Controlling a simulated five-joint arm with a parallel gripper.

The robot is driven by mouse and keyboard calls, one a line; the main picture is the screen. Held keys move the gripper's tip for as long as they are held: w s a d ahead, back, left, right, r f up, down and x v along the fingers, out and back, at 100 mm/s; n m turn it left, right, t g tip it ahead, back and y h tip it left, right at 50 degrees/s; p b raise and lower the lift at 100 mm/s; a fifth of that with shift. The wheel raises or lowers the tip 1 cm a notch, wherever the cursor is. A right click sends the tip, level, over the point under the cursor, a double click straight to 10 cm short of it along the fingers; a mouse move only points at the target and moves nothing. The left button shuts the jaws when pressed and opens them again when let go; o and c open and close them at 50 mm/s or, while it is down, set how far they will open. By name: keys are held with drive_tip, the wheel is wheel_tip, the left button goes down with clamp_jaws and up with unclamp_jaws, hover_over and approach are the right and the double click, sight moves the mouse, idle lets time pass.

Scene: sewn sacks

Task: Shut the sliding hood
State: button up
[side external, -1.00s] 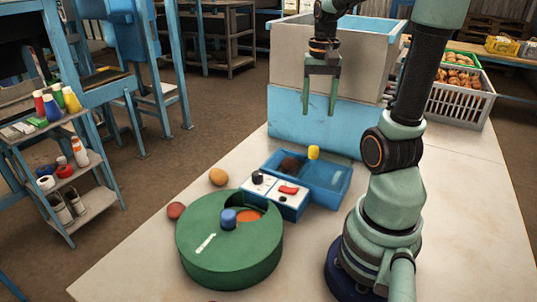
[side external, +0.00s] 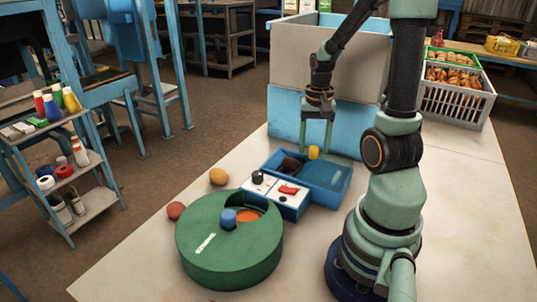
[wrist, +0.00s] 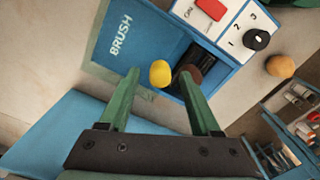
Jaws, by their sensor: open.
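The blue sliding hood (side external: 326,174), marked BRUSH in the wrist view (wrist: 120,40), covers the right part of a blue box in the side view. The box's left part is an open dark bay with a brown round thing (side external: 290,164) in it. A yellow knob (side external: 313,153) stands at the hood's edge by the bay; it also shows in the wrist view (wrist: 160,73). My gripper (side external: 315,147) is open and points down at the knob. In the wrist view the knob lies between the fingertips, with gaps; I cannot tell whether a finger touches it.
A white panel (side external: 264,183) with a black dial and red switch fronts the box. A green drum (side external: 225,255) with a blue knob (side external: 228,217) stands in front. A large grey and blue bin (side external: 285,122) stands close behind. Two round items lie at left.

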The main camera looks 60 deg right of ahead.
clamp_jaws()
drive_tip(key=shift+r, duration=0.1)
idle(1.2)
